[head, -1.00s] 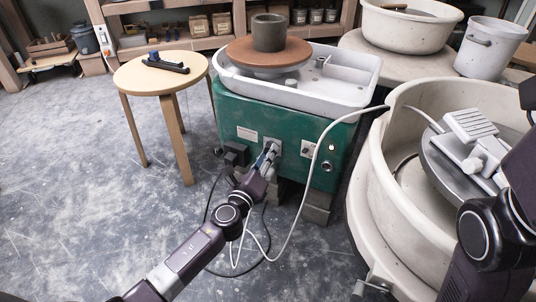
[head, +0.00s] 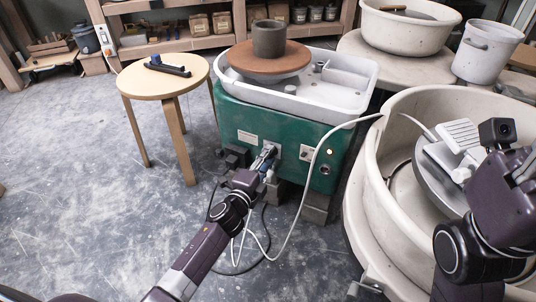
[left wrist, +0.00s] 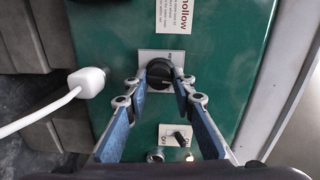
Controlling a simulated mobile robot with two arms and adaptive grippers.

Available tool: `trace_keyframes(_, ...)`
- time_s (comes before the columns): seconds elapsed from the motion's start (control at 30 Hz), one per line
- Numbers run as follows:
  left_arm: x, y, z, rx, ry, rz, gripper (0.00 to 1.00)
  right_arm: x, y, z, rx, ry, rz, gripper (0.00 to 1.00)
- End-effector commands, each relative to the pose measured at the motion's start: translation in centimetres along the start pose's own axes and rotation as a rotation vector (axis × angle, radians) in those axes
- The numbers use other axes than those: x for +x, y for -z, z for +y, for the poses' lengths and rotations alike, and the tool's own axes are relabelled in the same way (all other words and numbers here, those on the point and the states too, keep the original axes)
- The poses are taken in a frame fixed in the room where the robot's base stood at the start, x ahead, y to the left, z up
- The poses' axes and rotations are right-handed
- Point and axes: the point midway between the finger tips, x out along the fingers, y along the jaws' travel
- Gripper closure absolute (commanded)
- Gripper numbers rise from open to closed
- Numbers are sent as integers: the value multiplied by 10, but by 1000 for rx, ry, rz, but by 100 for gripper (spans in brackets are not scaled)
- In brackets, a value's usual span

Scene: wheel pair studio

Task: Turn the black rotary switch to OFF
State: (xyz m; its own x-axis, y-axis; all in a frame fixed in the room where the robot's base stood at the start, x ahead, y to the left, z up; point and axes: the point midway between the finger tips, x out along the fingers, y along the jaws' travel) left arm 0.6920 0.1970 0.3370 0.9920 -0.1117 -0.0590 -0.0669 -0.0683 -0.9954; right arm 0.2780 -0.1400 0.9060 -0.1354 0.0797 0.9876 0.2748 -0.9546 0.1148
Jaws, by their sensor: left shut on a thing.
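The black rotary switch (left wrist: 159,73) sits on a pale plate on the green front of the pottery wheel (head: 250,119). In the left wrist view, the fingers of my left gripper (left wrist: 161,79) are on both sides of its knob and shut on it. In the head view, my left gripper (head: 267,158) reaches the same plate and hides most of the switch. The knob's pointer setting cannot be read. My right arm shows at the right edge of the head view, but its fingertips are not clear.
A toggle with ON and OFF marks (left wrist: 179,137) is on a separate plate beside the rotary switch. A white plug with a cable (left wrist: 87,82) is close by. A round stool (head: 160,76) stands left of the wheel; a large pale tub (head: 375,200) stands right.

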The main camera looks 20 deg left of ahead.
Motion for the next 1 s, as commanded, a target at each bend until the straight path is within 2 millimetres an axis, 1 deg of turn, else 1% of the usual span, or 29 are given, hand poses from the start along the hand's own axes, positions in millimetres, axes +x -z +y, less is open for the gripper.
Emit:
trace_keyframes(0.3,0,-1,0,-103,-6,4,100,-6,-4,2,4,-12,-29,60)
trace_keyframes(0.8,0,-1,0,-118,-7,5,100,-8,-5,2,5,-12,-37,60)
trace_keyframes(0.83,0,-1,0,-118,-7,5,74,-8,-5,2,5,-12,-37,60)
trace_keyframes(0.97,0,-1,0,-118,-7,5,60,-8,-5,2,5,-12,-36,60)
trace_keyframes(1.0,0,-1,0,-118,-7,5,59,-8,-5,2,5,-12,-36,60)
